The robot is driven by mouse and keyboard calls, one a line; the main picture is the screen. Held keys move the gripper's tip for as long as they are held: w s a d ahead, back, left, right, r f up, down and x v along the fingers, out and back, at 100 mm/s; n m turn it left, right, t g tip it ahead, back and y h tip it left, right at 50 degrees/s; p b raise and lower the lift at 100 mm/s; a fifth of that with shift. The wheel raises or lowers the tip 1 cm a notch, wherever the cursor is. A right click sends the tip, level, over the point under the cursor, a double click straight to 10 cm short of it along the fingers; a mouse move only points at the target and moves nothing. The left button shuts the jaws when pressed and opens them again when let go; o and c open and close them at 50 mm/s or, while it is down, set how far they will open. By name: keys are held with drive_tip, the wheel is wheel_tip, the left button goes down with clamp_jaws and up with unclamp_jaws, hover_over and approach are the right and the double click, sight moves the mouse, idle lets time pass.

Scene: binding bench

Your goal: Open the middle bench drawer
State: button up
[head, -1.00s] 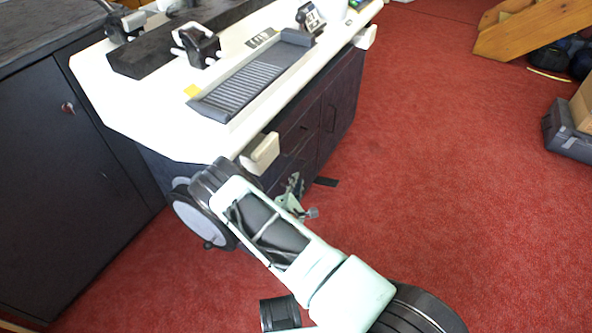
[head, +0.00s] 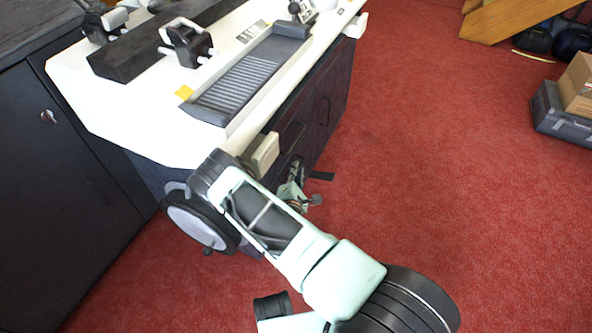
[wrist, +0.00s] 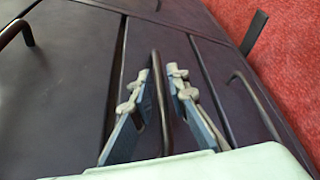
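The bench (head: 130,130) has a dark front below a white top. In the wrist view, the middle drawer (wrist: 190,140) is a narrow dark front between two other fronts. Its dark bar handle (wrist: 158,95) stands between the two fingers of my gripper (wrist: 162,88). The fingers are apart, with a small gap showing beside the bar, so I see no firm grip. The drawer looks flush with its neighbours. In the head view my gripper (head: 296,180) is low at the bench front, partly hidden by my arm.
Neighbouring fronts carry handles to the left (wrist: 16,32) and right (wrist: 256,105) in the wrist view. A pale block (head: 262,155) juts from the bench edge above my arm. Red carpet (head: 430,150) is clear to the right. A grey case (head: 560,120) stands farther right.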

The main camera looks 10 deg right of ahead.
drive_tip(key=shift+c, duration=0.6)
clamp_jaws()
drive_tip(key=shift+s+d, duration=0.1)
drive_tip(key=shift+s, duration=0.05)
